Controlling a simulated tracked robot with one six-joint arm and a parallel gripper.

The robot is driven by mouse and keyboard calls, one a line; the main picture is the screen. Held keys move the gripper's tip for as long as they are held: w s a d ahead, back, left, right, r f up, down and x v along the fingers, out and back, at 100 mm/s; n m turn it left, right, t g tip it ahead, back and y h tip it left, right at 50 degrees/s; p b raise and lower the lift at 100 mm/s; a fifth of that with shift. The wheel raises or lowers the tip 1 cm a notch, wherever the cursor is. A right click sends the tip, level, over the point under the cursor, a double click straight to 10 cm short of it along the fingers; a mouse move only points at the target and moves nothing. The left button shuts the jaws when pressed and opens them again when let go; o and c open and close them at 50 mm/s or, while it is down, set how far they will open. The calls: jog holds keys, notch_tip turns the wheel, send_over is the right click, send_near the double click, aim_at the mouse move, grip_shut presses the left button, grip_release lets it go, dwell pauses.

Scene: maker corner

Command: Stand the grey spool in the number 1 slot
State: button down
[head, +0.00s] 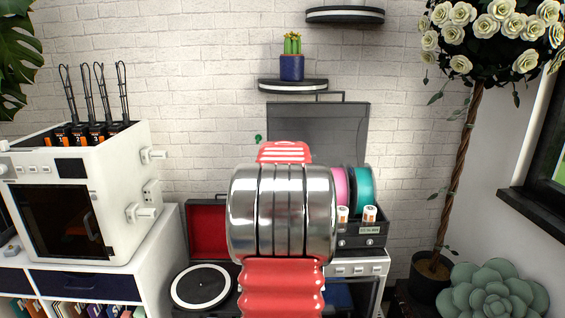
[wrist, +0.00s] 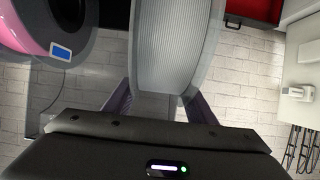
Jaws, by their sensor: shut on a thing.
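The grey spool (wrist: 178,45) fills the upper middle of the wrist view, between the two fingers of my gripper (wrist: 158,98), which is shut on it. In the head view my own arm hides the spool and the gripper. The dark spool rack (head: 347,236) shows at the arm's right; its left part is hidden. A pink spool (head: 341,186) and a teal spool (head: 363,190) stand upright in it. The pink spool also shows in the wrist view (wrist: 34,27), left of the grey spool and apart from it. I cannot make out the number 1 slot.
The rack sits on a white unit. Left of my arm are an open red-lined case (head: 206,215) and a turntable (head: 202,286). A white printer (head: 82,190) stands far left. A shelf with a cactus (head: 292,66) hangs above; a rose tree (head: 470,150) stands right.

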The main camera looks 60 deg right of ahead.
jog(key=shift+f, duration=1.2)
dwell(0.5)
jog(key=c, duration=1.1)
grip_release()
jog(key=o, duration=0.4)
jog(key=shift+f, duration=0.3)
jog(key=shift+s+a+r, duration=0.2)
jog(key=shift+a+r, duration=0.2)
jog(key=shift+a, duration=0.1)
jog(key=v, duration=1.2)
jog(key=shift+s+a, duration=0.2)
jog(key=shift+a, duration=0.05)
